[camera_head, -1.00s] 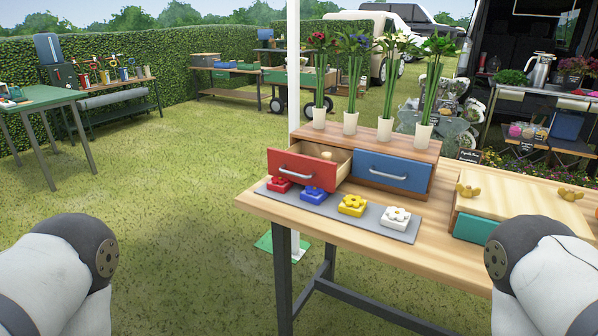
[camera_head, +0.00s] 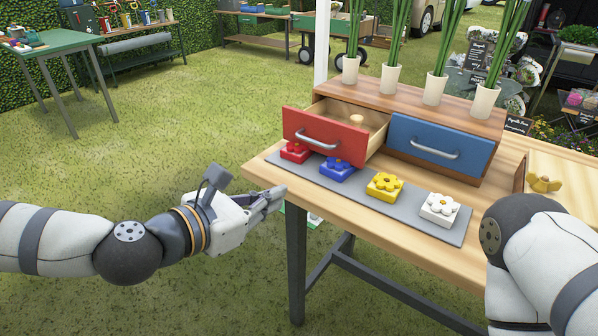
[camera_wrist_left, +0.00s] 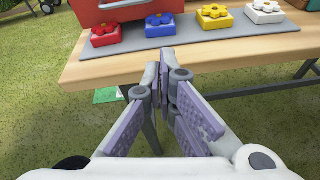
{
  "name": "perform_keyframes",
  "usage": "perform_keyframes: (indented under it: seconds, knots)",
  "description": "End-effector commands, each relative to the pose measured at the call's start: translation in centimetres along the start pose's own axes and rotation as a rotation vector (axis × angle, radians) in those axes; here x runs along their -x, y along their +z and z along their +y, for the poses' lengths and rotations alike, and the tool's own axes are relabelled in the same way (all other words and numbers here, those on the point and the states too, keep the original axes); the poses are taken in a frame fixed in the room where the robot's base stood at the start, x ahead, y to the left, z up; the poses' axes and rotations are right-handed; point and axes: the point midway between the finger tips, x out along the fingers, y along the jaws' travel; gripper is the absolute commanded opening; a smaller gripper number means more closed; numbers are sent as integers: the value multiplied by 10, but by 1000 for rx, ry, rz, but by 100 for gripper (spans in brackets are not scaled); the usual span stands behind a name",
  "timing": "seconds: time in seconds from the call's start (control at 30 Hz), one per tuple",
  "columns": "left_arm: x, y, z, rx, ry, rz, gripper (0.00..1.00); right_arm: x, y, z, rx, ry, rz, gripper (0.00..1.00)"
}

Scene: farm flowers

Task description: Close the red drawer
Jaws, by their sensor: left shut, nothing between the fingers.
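The red drawer (camera_head: 324,138) is pulled out of the left side of a wooden cabinet (camera_head: 405,106) on the table. It has a silver handle (camera_head: 318,141), and a small light wooden object (camera_head: 356,119) shows inside it. The red drawer front also shows at the top of the left wrist view (camera_wrist_left: 120,10). My left gripper (camera_head: 280,194) is shut and empty, just off the table's left front corner, below and left of the drawer, apart from it. In the left wrist view my fingers (camera_wrist_left: 167,75) meet near the table edge. My right arm shows at the lower right, but its gripper is out of view.
A shut blue drawer (camera_head: 440,145) sits right of the red one. A grey mat (camera_head: 400,220) in front holds red, blue, yellow and white flower blocks. Potted stems (camera_head: 435,85) stand on the cabinet. Grass left of the table (camera_head: 252,180) is free.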

Motion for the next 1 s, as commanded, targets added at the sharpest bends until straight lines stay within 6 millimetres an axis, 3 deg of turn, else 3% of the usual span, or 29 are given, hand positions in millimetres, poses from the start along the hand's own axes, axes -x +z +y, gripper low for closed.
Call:
perform_keyframes:
  seconds: [0.07, 0.17, 0.27, 0.7, 1.0]
  knots:
    - [3, 23, 25, 87, 48, -61, 0, -3, 2, 0, 0, 0, -8, 28]
    - [3, 37, 37, 133, 70, -95, 0, -3, 2, 0, 0, 0, -9, 28]
    - [-8, 39, 37, 134, 69, -96, 0, -3, 2, 0, 0, 0, -10, 28]
    - [-101, 46, 43, 131, 68, -95, 0, -8, 4, 0, 1, 1, -22, 28]
    - [-132, 49, 45, 131, 68, -94, 0, -9, 4, 0, 1, 1, -23, 28]
